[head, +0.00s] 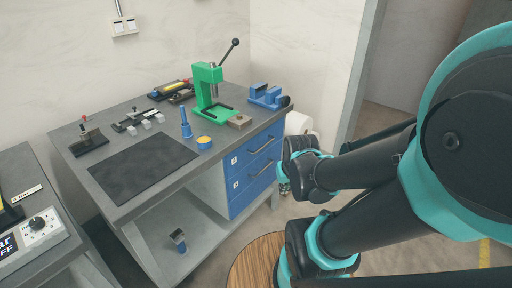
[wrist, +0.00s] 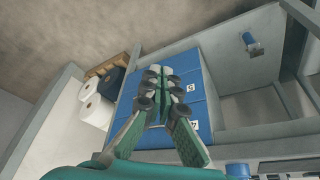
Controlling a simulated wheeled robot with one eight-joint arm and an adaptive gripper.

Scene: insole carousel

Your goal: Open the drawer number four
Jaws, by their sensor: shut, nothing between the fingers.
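The blue drawer unit (head: 255,165) is under the right end of the grey workbench. Its upper drawer (head: 258,147) and lower drawer (head: 252,186) both look shut.
The workbench (head: 140,205) carries a green press (head: 208,92), a blue vise (head: 266,96) and a black mat (head: 138,165). White rolls (wrist: 92,105) are beside the drawers. A round wooden top (head: 255,262) stands in front, below my arm.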

